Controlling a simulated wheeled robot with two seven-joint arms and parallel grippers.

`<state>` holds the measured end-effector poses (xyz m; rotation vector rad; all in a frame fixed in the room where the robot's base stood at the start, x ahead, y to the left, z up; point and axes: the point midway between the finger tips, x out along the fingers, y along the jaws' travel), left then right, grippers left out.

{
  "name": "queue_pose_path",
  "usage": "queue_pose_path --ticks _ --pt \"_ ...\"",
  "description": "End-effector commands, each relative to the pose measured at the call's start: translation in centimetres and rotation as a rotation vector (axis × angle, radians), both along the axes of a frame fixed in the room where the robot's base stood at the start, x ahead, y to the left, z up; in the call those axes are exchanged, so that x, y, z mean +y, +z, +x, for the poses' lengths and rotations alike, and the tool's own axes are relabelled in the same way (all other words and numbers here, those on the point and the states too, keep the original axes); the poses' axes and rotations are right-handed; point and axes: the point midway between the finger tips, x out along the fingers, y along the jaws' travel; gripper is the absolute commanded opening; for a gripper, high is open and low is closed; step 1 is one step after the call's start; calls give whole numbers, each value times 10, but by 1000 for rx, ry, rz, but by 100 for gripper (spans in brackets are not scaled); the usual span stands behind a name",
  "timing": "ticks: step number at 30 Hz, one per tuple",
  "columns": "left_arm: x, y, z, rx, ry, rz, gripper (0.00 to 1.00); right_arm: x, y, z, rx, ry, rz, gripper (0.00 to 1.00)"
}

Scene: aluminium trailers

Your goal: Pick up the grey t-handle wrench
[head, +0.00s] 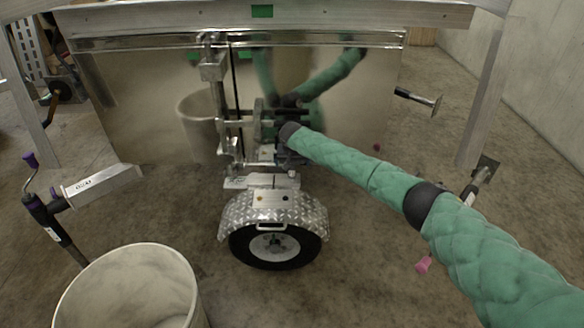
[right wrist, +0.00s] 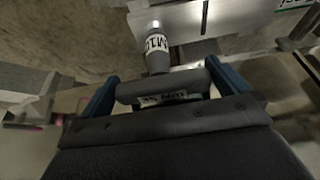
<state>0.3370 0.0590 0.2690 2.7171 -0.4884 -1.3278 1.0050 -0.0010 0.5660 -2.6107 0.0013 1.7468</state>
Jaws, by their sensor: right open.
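The grey t-handle wrench (right wrist: 158,62) shows in the right wrist view, with its grey crossbar lying across the space between the blue fingers and its labelled shaft running up toward a metal plate. My right gripper (right wrist: 164,76) is open, with one finger near each end of the crossbar; whether either finger touches it I cannot tell. In the head view my right gripper (head: 272,122) reaches to the metal fittings in front of the shiny trailer panel. The wrench cannot be made out clearly there. My left gripper is not in view.
The shiny trailer panel (head: 155,105) stands close behind the fittings, with a wheel under a fender (head: 272,215) below. A white bin (head: 128,290) stands at front left, near a purple-gripped crank jack (head: 45,205). Pink bits (head: 423,265) lie on open floor at right.

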Motion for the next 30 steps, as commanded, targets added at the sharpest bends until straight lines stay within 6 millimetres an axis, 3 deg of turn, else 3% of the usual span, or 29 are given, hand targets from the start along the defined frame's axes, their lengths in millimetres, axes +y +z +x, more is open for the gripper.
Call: queue_pose_path --ticks 11,18,26,30 --pt "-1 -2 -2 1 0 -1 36 0 -9 4 -1 0 0 98" --pt "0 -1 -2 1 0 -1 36 0 -8 4 -1 0 0 53" --pt "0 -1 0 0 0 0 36 0 -6 4 -1 0 0 53" --pt "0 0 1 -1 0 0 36 1 7 4 -2 1 2 53"
